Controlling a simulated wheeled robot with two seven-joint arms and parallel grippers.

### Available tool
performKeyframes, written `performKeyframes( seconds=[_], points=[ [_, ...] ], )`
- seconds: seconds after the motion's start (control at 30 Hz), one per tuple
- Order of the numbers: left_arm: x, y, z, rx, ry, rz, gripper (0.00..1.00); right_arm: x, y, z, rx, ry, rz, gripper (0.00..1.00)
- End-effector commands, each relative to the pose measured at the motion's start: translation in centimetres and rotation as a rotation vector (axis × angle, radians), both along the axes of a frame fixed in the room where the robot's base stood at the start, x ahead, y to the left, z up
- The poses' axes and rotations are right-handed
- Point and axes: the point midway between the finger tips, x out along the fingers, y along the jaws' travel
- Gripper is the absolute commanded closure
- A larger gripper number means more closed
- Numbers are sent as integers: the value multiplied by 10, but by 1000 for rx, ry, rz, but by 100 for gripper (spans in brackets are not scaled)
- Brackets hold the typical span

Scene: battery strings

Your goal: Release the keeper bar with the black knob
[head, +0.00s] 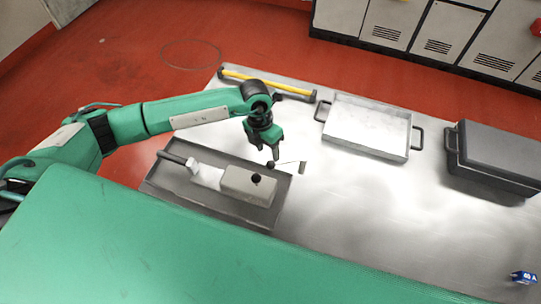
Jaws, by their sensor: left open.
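A beige block (242,187) sits in a shallow grey tray (215,210) on the metal table. A second small dark knob (270,164) is at the block's far edge, near a thin bar (289,163) that runs right to a small grey post (303,168). I cannot tell for sure which part is the keeper bar. My left gripper (267,156) is open, pointing down just above the second knob. I cannot tell whether it touches it. My right gripper is not in view.
A white-bottomed tray with handles (365,152) and a dark lidded case (495,180) stand to the right. A yellow bar (266,82) lies along the back edge. A small blue item marked 80 A (522,277) is front right. The table's middle right is clear.

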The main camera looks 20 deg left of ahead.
Motion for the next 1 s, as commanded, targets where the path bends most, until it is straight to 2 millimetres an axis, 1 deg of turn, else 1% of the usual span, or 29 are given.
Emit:
performKeyframes(
  seconds=[0.03,0.2,0.27,0.43,0.7,0.73,0.77,0.9,0.97,1.0],
  points=[
    [-2,-3,-7,0,5,0,50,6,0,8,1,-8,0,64],
    [-4,-8,-36,-1,3,-1,50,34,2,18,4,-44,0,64],
    [-4,-9,-43,-1,4,0,50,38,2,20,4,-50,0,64],
    [-5,-11,-54,-2,1,-1,50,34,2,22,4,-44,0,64],
    [-5,-11,-56,-1,0,-2,50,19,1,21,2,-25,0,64],
    [-5,-11,-56,-2,1,-1,54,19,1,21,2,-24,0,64],
    [-5,-11,-56,-2,1,-1,60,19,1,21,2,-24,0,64],
    [-5,-11,-56,-2,1,-1,88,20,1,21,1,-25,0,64],
    [-5,-11,-56,-2,1,-1,99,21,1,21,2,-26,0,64],
    [-5,-11,-56,-2,1,-1,100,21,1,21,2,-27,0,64]
  ],
)
